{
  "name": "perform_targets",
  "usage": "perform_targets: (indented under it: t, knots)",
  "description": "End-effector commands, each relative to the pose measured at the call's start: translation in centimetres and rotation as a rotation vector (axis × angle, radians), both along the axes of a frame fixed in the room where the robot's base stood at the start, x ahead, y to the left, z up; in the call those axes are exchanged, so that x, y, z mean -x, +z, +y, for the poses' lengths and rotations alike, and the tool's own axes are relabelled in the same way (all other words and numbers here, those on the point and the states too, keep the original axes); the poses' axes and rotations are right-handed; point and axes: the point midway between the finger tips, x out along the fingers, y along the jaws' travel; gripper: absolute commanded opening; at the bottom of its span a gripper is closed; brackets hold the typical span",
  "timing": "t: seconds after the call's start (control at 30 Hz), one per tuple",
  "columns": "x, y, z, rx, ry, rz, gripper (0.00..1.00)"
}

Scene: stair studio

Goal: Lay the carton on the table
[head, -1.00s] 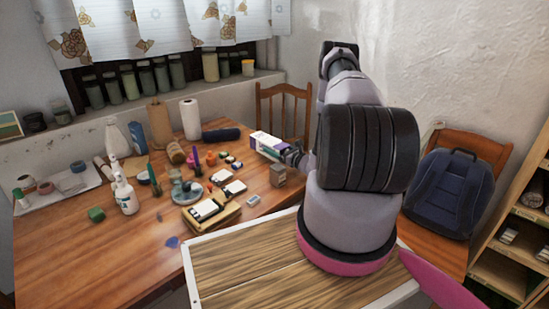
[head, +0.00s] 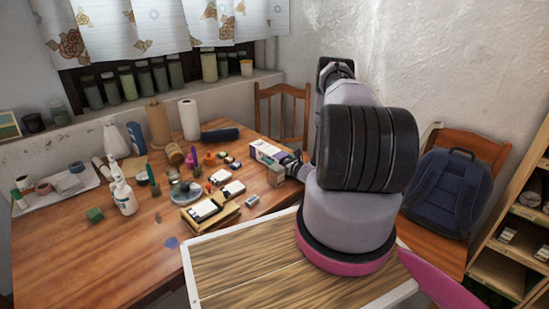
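The carton (head: 266,152) is a white box with purple and green print. It lies on its long side at the right part of the wooden table (head: 120,250), beyond the small tan box. My gripper (head: 285,158) is at the carton's right end and appears shut on it. The fingertips are small and partly hidden, and I cannot tell if the carton's underside touches the table.
Card stacks (head: 206,210), a grey eraser-like block (head: 252,200), small coloured pots and a spray bottle (head: 124,197) are to the left. A chair (head: 283,112) stands behind. The table's front left is clear.

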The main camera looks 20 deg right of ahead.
Motion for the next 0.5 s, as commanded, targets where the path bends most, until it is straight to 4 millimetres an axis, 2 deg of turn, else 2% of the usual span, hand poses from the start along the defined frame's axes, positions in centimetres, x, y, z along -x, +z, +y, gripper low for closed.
perform_targets:
  t: [0.13, 0.23, 0.5]
  knots:
    - [0.1, 0.3, -0.1, 0.000, 0.000, 0.000, 1.00]
    - [1.3, 0.2, -0.6, -0.001, -0.002, 0.003, 1.00]
    - [6.7, 0.2, -2.6, -0.002, -0.006, 0.002, 1.00]
